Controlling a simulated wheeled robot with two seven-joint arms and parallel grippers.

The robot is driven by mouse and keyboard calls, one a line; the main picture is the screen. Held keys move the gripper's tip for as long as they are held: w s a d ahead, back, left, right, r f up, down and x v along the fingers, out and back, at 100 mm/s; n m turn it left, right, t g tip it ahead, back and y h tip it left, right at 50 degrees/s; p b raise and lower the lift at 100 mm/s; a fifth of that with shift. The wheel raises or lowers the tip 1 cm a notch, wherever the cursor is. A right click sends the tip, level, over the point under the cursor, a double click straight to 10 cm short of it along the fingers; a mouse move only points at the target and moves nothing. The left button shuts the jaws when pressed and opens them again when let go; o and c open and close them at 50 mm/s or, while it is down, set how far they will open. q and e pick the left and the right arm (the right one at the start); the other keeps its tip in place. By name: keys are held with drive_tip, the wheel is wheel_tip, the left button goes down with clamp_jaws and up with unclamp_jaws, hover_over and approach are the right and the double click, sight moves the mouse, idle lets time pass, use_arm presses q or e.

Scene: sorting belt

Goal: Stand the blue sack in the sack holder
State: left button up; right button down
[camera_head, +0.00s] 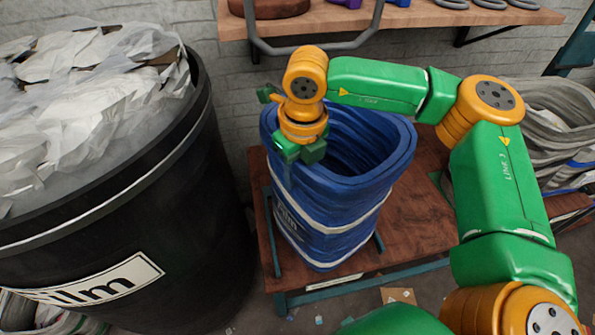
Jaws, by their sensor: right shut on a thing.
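The blue sack (335,215) is open at the top, with pale bands around it and dark print on its side. It stands roughly upright over the sack holder (420,225), a low brown board with a teal frame. A thin teal bar shows beside the sack's left side and another low at its right. The sack hides whether its base rests fully on the board. My right gripper (298,152) is shut on the sack's left rim, its fingers partly hidden by its own wrist. My left gripper is not in view.
A large black bin (120,240) full of pale film stands close at the left. A wooden shelf (420,17) with small items hangs above at the back. Bundled grey material (550,125) lies at the right. Scraps lie on the floor in front.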

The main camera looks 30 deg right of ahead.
drive_tip(key=shift+f+b, duration=0.45)
drive_tip(key=shift+f, duration=0.05)
drive_tip(key=c, duration=0.6)
unclamp_jaws()
drive_tip(key=shift+r, duration=0.1)
